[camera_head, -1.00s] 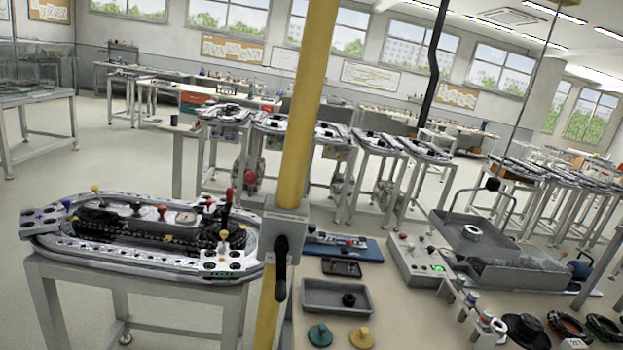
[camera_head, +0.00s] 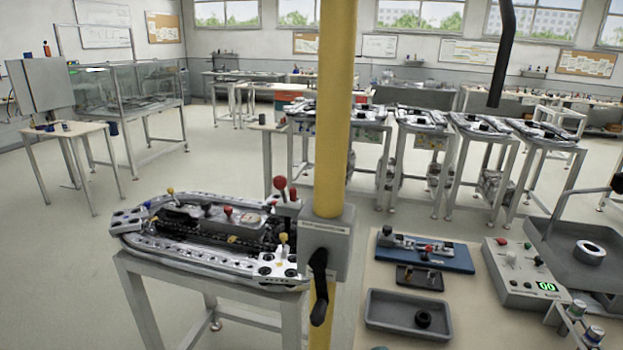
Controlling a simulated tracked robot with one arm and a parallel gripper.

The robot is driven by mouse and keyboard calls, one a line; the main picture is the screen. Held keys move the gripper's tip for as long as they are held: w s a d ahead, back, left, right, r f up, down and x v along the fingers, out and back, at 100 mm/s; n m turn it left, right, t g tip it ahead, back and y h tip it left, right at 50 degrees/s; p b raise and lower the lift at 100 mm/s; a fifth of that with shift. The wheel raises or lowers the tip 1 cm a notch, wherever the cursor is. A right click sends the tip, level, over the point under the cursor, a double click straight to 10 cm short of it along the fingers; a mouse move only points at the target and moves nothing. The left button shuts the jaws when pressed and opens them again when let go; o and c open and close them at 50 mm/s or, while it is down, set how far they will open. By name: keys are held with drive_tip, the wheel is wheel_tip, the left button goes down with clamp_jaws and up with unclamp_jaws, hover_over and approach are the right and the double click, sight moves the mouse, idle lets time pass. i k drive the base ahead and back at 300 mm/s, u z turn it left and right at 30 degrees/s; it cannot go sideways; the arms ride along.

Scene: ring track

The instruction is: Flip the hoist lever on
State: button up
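A grey box (camera_head: 326,238) is fixed to a yellow upright column (camera_head: 337,110). A black lever (camera_head: 319,287) is mounted on the lower front of this box, and its handle hangs down. Lettering on the box is too small to read, so I cannot tell which lever position is on. My gripper is not in view.
A ring track on a stand (camera_head: 200,255) is left of the column. The bench on the right holds a grey tray (camera_head: 372,318), a blue board (camera_head: 455,262) and a control box with a green display (camera_head: 522,277). Open floor lies at the left.

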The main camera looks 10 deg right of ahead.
sight(279, 182)
drive_tip(key=u, duration=0.05)
drive_tip(key=k, duration=0.65)
drive_tip(key=u, duration=0.15)
drive_tip(key=i, duration=1.25)
drive_tip(key=u, duration=0.75)
